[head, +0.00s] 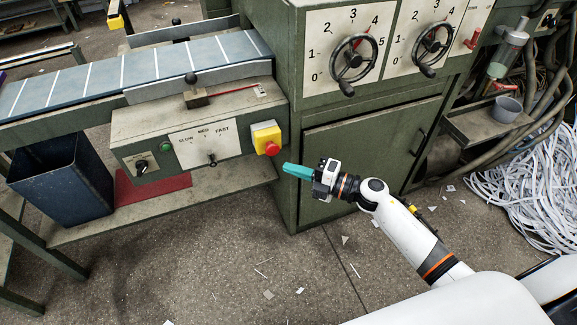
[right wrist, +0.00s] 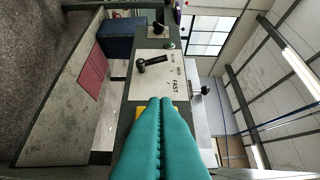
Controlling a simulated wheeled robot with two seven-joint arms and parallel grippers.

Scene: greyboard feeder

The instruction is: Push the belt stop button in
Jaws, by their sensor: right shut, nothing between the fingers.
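The belt stop button (head: 271,148) is a red knob on a yellow box (head: 265,135) at the right end of the green control panel, below the belt. My right gripper (head: 287,168) has teal fingers, pressed together and empty. In the head view its tips are just right of and slightly below the red button; I cannot tell whether they touch it. In the right wrist view the shut fingers (right wrist: 163,105) cover the button, and only edges of the yellow box (right wrist: 174,106) show beside their tips. My left gripper is not in view.
The panel carries a speed lever (head: 212,160), a green button (head: 166,146) and a black knob (head: 141,166). The belt (head: 130,70) runs above. A green cabinet (head: 365,150) with two handwheels stands right. A dark bin (head: 62,180) is at left.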

